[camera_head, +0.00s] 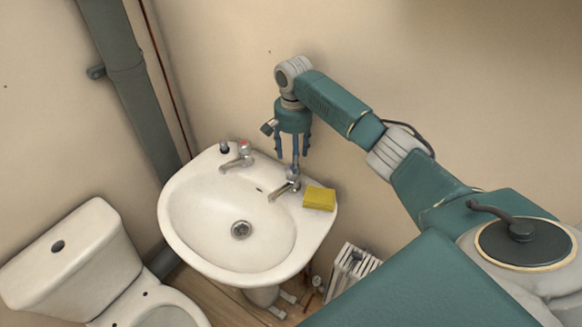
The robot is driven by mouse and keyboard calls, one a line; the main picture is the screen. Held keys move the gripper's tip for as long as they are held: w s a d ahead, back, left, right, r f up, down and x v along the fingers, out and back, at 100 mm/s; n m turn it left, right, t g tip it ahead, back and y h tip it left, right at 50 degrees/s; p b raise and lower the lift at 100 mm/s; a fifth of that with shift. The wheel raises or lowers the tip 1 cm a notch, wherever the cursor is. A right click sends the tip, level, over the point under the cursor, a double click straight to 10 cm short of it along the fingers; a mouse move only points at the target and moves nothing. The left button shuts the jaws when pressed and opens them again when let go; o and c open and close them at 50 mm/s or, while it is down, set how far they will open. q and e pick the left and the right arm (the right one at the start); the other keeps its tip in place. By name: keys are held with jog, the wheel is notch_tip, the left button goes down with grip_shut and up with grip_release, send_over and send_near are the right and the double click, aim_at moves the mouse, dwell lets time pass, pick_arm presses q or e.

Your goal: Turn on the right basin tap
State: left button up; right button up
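The white basin (190,231) has two chrome taps on its back rim. The left tap (237,160) has a red mark on top. The right tap (284,190) has its spout pointing down and left over the bowl; no water shows under it. My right gripper (294,158) comes in from the right and points down just above the right tap. Its slim teal fingers are spread apart, and the middle one reaches down to the tap's head. I cannot tell whether it touches. The tap's head is partly hidden by the finger. My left gripper is not in view.
A yellow sponge (319,198) lies on the basin's right rim, close to the right tap. A white toilet (82,262) stands at the lower left, and a grey pipe (128,85) runs down the wall. A small white radiator (351,266) stands right of the basin.

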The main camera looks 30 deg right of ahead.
aim_at(290, 176)
jog(key=shift+f+p, duration=0.4)
jog(key=shift+f, duration=2.65)
jog(key=c, duration=1.2)
jog(key=shift+o, duration=0.2)
